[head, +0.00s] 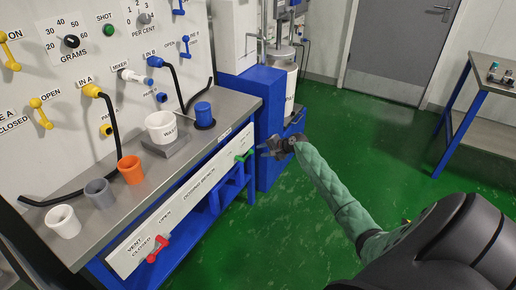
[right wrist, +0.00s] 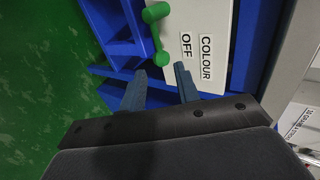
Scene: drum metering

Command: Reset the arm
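My right arm, in a green quilted sleeve, reaches in from the lower right in the head view. Its dark gripper (head: 265,149) is just right of the green handle (head: 244,156) at the bench's right end. In the right wrist view the two blue-grey fingers of the gripper (right wrist: 160,86) stand apart with nothing between them. The green handle (right wrist: 157,32) is beyond the fingertips, apart from them, beside a white panel (right wrist: 207,45) reading "COLOUR OFF". My left gripper is in neither view.
The dosing bench (head: 184,199) holds white, grey and orange cups and a white pot (head: 161,128). A red handle (head: 157,248) sits on its front panel. A blue-based machine (head: 266,108) stands behind the gripper. Green floor (head: 305,243) is open to the right.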

